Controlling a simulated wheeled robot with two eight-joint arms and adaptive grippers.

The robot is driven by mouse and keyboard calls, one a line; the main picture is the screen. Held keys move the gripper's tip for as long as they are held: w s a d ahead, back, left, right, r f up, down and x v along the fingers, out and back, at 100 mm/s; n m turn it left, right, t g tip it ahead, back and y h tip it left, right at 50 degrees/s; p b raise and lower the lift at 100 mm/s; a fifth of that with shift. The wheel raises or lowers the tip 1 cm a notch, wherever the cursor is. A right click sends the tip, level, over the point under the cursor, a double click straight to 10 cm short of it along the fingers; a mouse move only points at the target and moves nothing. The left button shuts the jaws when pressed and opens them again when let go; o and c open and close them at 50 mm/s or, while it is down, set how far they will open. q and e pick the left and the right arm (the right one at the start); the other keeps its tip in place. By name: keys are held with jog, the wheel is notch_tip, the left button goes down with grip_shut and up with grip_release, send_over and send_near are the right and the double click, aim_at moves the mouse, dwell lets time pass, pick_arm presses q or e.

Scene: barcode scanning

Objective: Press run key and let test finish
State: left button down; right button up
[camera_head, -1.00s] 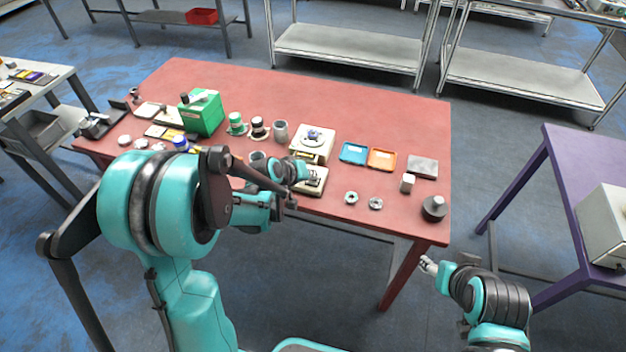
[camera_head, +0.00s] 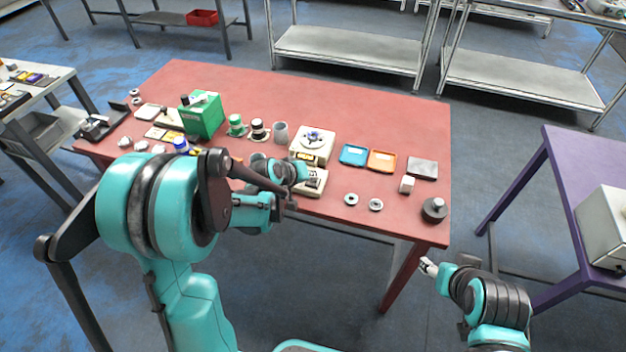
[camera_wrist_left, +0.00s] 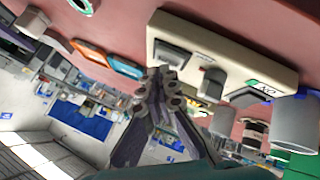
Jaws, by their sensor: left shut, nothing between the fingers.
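A pale instrument (camera_head: 314,148) with a round top plate stands near the front edge of the red table. A lower pale section (camera_head: 316,190) lies in front of it, partly hidden by my left gripper. In the left wrist view a beige housing (camera_wrist_left: 228,55) carries a grey raised square (camera_wrist_left: 172,56), a grey raised block (camera_wrist_left: 212,84) and a dark panel with green marking. My left gripper (camera_wrist_left: 163,82) is shut and empty, its tips close to the grey square and block; contact cannot be told. My right gripper (camera_head: 428,267) is off the table, small in view.
The red table (camera_head: 300,88) also holds a green box (camera_head: 202,115), several jars, a blue tray (camera_head: 354,155), an orange tray (camera_head: 382,160), two small rings and a dark weight (camera_head: 434,210). The table's back right is clear. A purple table (camera_head: 560,170) stands at right.

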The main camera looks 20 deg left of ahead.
aim_at(311, 183)
pick_arm(q)
jog(key=shift+r, duration=0.5)
notch_tip(311, 183, up, 5)
jog(key=p, duration=0.4)
dwell(0.8)
jog(key=s+r+m+y, duration=0.1)
jog(key=s+r, duration=0.3)
jog(key=s, duration=0.8)
jog(key=s+r+m+g+y, duration=0.1)
jog(key=s+r+m+y, duration=0.1)
jog(key=s, duration=1.1)
jog(key=shift+r+m, duration=0.85)
jog(key=shift+m, duration=0.15)
